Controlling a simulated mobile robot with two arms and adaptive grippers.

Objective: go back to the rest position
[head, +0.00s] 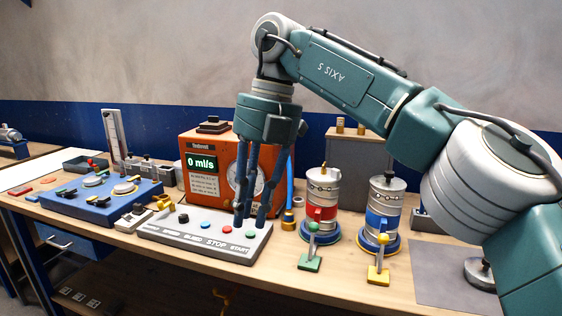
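My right gripper (251,221) hangs from the teal arm that comes in from the right. Its dark blue fingers point down over the right part of a grey button panel (185,240), near the STOP and START labels. The fingertips are close together, with nothing visible between them. I cannot tell whether they touch the panel or how far they are closed. A red button and a green button show beside the fingers. My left gripper is not in view.
Behind my fingers stands an orange instrument (208,185) reading "0 ml/s". A blue valve box (100,196) is to the left. A red-banded cylinder (322,205) and a blue-banded cylinder (384,210) stand to the right, with levers in front. A grey mat (440,275) lies further right.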

